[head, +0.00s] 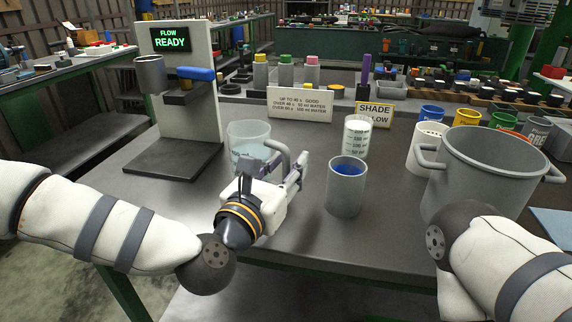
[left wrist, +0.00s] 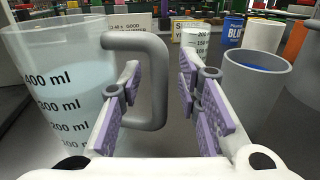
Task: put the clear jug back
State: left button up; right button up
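The clear jug (head: 248,135) stands upright on the dark table, left of centre, with a grey handle on its right side. In the left wrist view the jug (left wrist: 50,85) fills the left side, with ml marks and pale liquid. My left gripper (head: 284,166) is at the handle. Its purple-padded fingers (left wrist: 158,90) are spread apart, with the upright bar of the handle (left wrist: 156,85) showing between them, nearer the left finger. I cannot tell whether either pad touches it. My right arm (head: 490,240) enters at right; its gripper is out of view.
A grey cup of blue liquid (head: 345,188) stands close right of my left gripper. A small marked beaker (head: 356,138) is behind it. A large grey pot (head: 490,178) stands at right. The dispenser (head: 190,95) reads FLOW READY at left. Signs (head: 308,103) stand behind.

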pick_arm(q)
jog(key=shift+r, duration=0.35)
jog(key=v, duration=1.2)
jog(key=shift+f, duration=0.2)
